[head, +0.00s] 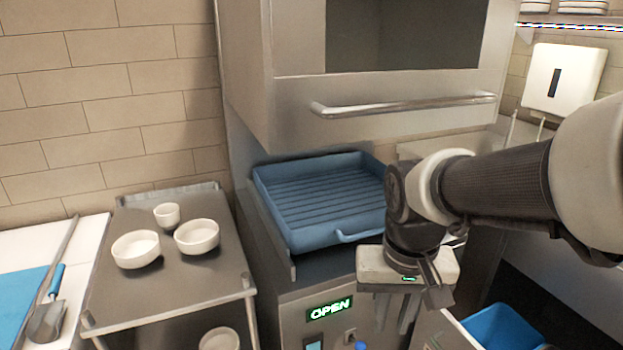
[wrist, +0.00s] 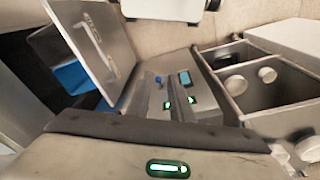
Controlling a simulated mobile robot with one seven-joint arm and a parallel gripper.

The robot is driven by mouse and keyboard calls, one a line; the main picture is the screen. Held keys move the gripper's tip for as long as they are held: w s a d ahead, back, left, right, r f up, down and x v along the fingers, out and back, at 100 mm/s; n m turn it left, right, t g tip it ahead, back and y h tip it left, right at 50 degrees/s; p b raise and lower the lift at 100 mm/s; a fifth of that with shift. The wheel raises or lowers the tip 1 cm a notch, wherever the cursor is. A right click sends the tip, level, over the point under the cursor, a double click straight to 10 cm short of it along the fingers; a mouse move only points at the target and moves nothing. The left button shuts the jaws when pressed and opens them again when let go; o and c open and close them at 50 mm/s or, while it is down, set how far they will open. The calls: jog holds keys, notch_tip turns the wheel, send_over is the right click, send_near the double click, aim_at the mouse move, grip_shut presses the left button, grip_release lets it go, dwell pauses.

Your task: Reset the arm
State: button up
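My gripper (head: 396,322) hangs below my arm at the right of the head view, with its fingers pointing down. It is in front of the dishwasher and to the right of the lit OPEN panel. In the wrist view the two fingers of my gripper (wrist: 161,92) stand apart with a gap between them. Nothing shows between the fingers. My arm reaches in from the right edge and hides part of the counter behind it.
A blue ribbed rack (head: 325,200) sits in the dishwasher under its raised hood (head: 400,95). White bowls (head: 136,249) and a small cup (head: 167,214) stand on a metal cart (head: 170,290) at left. A blue bin (head: 500,327) is low at right.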

jog(key=s+d+r+t, duration=0.1)
jog(key=s+r+t, duration=0.3)
jog(key=s+r, duration=0.3)
notch_tip(320, 180, up, 22)
jog(key=w+p, duration=0.1)
jog(key=p, duration=2)
jog(key=shift+w+n+p, duration=0.25)
jog(key=shift+n+p, duration=0.1)
jog(key=shift+n, duration=0.05)
jog(key=shift+d, duration=0.15)
